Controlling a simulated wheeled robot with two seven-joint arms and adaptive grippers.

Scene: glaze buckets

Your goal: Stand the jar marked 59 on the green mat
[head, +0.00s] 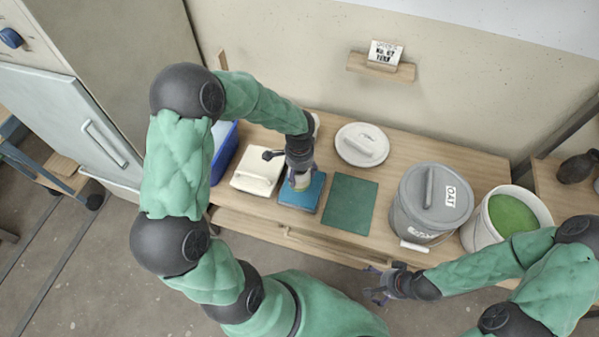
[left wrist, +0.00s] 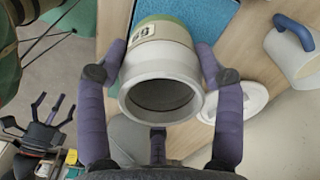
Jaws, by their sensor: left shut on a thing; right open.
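A pale jar with a green band (left wrist: 163,62) is between the fingers of my left gripper (left wrist: 160,85), its open grey mouth facing the wrist camera. Its label has dark marks that I cannot read surely. In the head view my left gripper (head: 300,168) is shut on the jar (head: 300,183), over the blue mat (head: 312,196). I cannot tell whether the jar touches that mat. The green mat (head: 349,204) lies bare just right of the blue mat. My right gripper (head: 378,284) is open and empty in front of the table.
A grey lidded bucket (head: 407,208) stands right of the green mat, beside a white bucket of green glaze (head: 512,214). A white round lid (head: 362,145) lies behind. A cream box (head: 257,171) and a blue bin (head: 224,152) are left.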

